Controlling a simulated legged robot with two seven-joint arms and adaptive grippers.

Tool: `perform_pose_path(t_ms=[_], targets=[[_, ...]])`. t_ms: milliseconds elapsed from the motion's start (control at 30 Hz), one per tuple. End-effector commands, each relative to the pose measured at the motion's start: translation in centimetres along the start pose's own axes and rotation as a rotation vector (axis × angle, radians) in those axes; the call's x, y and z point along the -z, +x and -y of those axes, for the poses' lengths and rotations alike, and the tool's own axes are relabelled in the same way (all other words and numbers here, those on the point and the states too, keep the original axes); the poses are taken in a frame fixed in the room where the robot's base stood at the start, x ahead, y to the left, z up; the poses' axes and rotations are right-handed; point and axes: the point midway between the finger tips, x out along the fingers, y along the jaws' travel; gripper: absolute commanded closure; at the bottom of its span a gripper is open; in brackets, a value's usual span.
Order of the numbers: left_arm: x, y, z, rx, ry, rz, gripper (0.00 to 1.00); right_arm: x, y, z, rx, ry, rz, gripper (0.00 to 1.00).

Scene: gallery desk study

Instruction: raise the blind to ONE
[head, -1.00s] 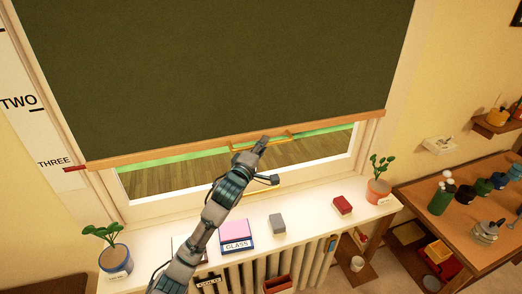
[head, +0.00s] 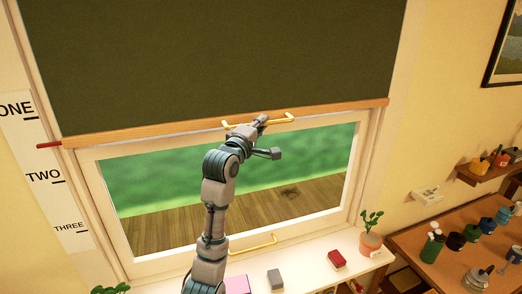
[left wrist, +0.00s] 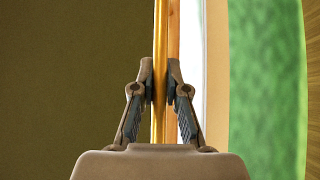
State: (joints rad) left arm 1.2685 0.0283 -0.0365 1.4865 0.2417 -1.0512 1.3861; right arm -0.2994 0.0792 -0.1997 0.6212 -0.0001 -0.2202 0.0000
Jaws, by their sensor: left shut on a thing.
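The dark green blind (head: 220,60) covers the upper window, its wooden bottom rail (head: 150,130) tilted slightly in the picture. A brass handle (head: 285,119) sits on the rail; it also shows as a gold bar in the left wrist view (left wrist: 159,45). My left gripper (head: 260,122) is shut on this handle, with a finger on each side of the bar in the left wrist view (left wrist: 160,90). The red pointer (head: 48,145) at the rail's left end lies between the ONE mark (head: 16,108) and the TWO mark (head: 43,175) on the white scale. My right gripper is out of view.
A second brass handle (head: 254,245) is on the window frame below. The white sill (head: 310,267) holds a red block (head: 336,259), a grey block (head: 275,279) and a potted plant (head: 370,242). A desk (head: 425,275) with jars stands at right.

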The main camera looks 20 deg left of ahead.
Motion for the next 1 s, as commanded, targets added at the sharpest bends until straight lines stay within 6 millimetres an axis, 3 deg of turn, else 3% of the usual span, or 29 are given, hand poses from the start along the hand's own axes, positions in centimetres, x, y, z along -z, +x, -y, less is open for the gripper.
perform_pose_path(t_ms=[100,300,833,867,900,967,1000], targets=[[0.3,0.3,-2.9,-0.004,0.0,0.001,1.0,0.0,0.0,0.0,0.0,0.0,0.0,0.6],[0.7,0.7,-5.4,-0.002,0.0,-0.001,1.0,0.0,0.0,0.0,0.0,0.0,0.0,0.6],[0.9,0.9,-6.4,0.0,0.0,-0.001,1.0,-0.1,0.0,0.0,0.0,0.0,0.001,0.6],[0.9,0.9,-6.4,0.0,0.0,-0.001,0.82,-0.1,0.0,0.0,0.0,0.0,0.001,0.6],[0.9,0.9,-6.3,0.0,0.0,-0.001,0.72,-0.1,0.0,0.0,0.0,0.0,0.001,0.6],[0.9,0.9,-6.3,0.0,0.0,-0.001,0.61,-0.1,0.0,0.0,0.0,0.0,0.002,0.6],[0.9,0.9,-6.3,0.0,0.0,-0.001,0.61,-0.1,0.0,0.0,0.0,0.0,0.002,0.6]])
